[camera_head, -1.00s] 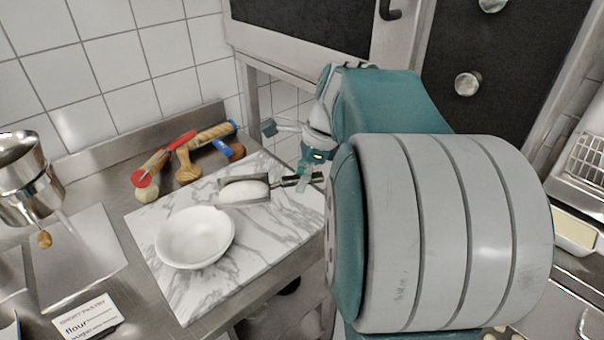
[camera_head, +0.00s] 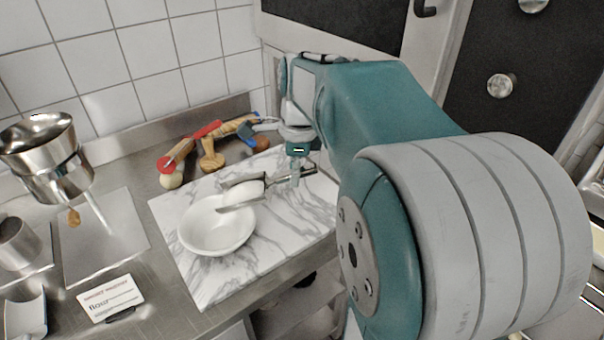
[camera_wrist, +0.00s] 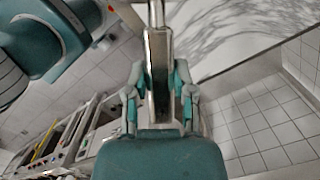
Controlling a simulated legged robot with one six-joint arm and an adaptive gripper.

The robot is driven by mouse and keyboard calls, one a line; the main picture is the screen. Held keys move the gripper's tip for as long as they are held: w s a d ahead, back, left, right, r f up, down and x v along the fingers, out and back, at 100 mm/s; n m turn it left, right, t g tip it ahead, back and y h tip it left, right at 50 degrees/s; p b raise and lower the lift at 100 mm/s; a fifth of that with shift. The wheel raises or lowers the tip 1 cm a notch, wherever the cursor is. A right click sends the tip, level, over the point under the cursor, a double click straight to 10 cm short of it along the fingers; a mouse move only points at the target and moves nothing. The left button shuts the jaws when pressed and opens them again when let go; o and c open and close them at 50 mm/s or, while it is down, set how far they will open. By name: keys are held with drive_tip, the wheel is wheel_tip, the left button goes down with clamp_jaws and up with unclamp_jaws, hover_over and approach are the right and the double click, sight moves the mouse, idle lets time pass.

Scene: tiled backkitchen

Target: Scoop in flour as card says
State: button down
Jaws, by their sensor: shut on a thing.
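My gripper (camera_head: 298,160) is shut on the handle of a metal scoop (camera_head: 236,180). The scoop holds white flour (camera_head: 244,190) and its mouth points left, at the right rim of a white bowl (camera_head: 214,238). The scoop's tip overlaps the bowl's rim in the head view; I cannot tell whether they touch. The bowl's visible inside looks plain white. In the wrist view the scoop handle (camera_wrist: 159,75) runs between my fingers. The recipe card (camera_head: 110,298) stands at the front left, with "flour" readable on it; the smaller print is too small to read.
The bowl is on a marble board (camera_head: 290,222). Rolling pins and wooden tools (camera_head: 212,158) lie behind it by the wall. A metal funnel-like vessel (camera_head: 48,155) is at the left, above a steel plate (camera_head: 105,240). A metal cup (camera_head: 18,242) stands at far left.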

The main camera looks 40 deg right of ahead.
drive_tip(key=shift+w+a+r+g+h, duration=0.3)
drive_tip(key=shift+w+a+r+h, duration=0.15)
drive_tip(key=shift+a+r, duration=0.15)
drive_tip(key=shift+w+a+r+g+h, duration=0.3)
drive_tip(key=shift+w+a+r+h, duration=0.15)
drive_tip(key=shift+a, duration=0.3)
drive_tip(key=shift+w+a+r+g+h, duration=0.3)
drive_tip(key=shift+w+a+r+h, duration=0.1)
drive_tip(key=shift+a+r+h, duration=0.2)
drive_tip(key=w+a+r+g+h, duration=0.3)
drive_tip(key=w+a+h, duration=0.2)
drive_tip(key=a, duration=0.3)
drive_tip(key=shift+r+g, duration=0.3)
drive_tip(key=shift+r, duration=0.05)
idle(0.9)
drive_tip(key=s+r+t+y, duration=0.6)
drive_tip(key=r+y, duration=0.1)
drive_tip(key=y, duration=0.3)
drive_tip(key=shift+t, duration=0.4)
idle(0.4)
